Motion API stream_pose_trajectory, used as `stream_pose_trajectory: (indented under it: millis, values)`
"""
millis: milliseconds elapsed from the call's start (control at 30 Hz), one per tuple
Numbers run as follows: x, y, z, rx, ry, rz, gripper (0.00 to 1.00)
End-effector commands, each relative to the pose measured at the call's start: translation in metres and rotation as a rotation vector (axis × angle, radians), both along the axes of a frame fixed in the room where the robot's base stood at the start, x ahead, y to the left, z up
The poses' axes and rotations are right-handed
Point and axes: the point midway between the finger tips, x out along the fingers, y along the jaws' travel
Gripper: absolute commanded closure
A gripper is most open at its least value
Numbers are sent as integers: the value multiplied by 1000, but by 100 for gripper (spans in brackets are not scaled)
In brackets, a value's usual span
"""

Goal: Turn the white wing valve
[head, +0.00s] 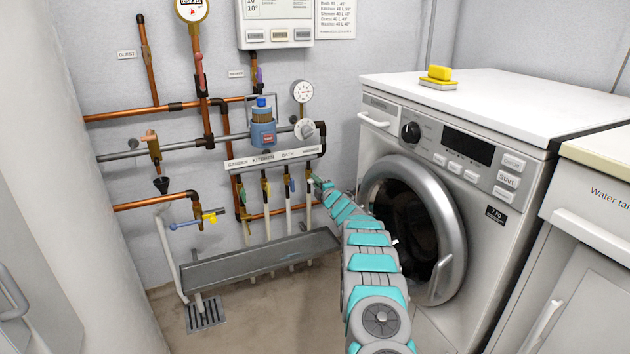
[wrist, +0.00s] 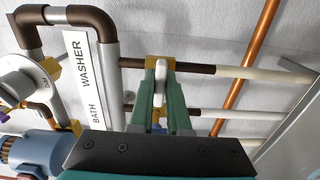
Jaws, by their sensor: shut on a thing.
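The white wing valve (wrist: 161,72) sits on the pipe below the "WASHER" label in the wrist view. My gripper (wrist: 160,84) has green fingers on either side of the white wing and is shut on it. In the head view my gripper (head: 318,185) reaches the rightmost pipe under the labelled manifold (head: 275,159). There the gripper mostly hides the valve. The wing's exact angle is hard to tell.
A grey trough (head: 262,258) runs below the pipes. A washing machine (head: 470,180) stands right of my arm. A blue pump-like unit (head: 263,133) is above.

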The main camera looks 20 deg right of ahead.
Motion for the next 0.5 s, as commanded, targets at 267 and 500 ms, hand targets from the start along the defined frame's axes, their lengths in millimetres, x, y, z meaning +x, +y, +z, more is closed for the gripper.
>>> stream_pose_trajectory:
  millis: [267,500]
  values:
    - [0,-1,-1,8,1,-2,100]
    - [0,-1,-1,7,1,-2,74]
